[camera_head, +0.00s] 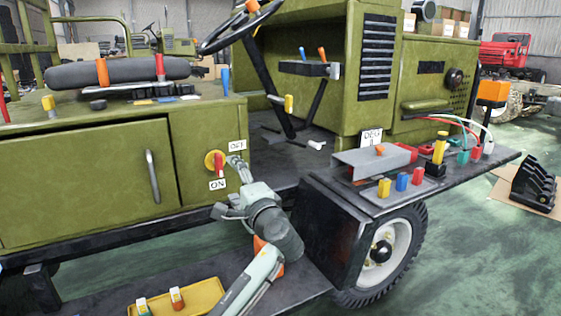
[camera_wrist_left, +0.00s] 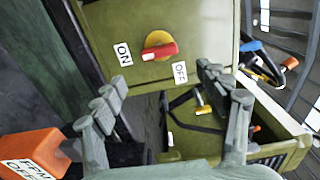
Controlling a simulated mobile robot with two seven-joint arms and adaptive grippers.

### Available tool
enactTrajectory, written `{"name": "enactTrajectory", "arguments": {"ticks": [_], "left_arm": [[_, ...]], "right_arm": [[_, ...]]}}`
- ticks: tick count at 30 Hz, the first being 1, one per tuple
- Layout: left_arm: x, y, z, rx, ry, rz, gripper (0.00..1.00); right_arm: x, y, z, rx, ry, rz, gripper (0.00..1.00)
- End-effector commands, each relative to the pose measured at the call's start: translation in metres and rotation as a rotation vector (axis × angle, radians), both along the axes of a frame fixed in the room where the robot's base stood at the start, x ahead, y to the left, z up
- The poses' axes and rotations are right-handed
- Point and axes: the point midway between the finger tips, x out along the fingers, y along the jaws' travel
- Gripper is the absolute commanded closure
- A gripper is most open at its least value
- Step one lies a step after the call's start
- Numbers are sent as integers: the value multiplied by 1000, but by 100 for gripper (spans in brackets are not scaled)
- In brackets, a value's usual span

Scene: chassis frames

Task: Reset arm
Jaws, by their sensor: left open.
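My left gripper (camera_head: 228,188) is open in front of the green cabinet's right end, close to a red rotary switch (camera_head: 218,165) on a yellow disc. In the left wrist view the gripper (camera_wrist_left: 160,86) has its two fingers spread wide with nothing between them. The red switch (camera_wrist_left: 160,50) shows beyond the fingertips, apart from them. Its white-marked end is on the side of the ON label (camera_wrist_left: 123,54); the OFF label (camera_wrist_left: 180,72) is on the other side. My right gripper is not in view.
The green vehicle chassis (camera_head: 90,180) fills the left and middle. A control shelf (camera_head: 400,192) with coloured knobs is at right, above a wheel (camera_head: 390,255). A yellow tray (camera_head: 200,296) lies below. An orange box (camera_wrist_left: 35,150) is near the left finger in the wrist view.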

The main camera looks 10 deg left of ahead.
Motion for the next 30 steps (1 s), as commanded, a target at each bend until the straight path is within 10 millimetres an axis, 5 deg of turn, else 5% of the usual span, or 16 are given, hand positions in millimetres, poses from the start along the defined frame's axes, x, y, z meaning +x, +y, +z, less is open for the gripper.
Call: {"name": "enactTrajectory", "arguments": {"ticks": [15,30], "left_arm": [[76,52,1,-1,-1,2,26],[86,59,0,-24,-15,1,26]], "right_arm": [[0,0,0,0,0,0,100],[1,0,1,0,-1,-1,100]]}}
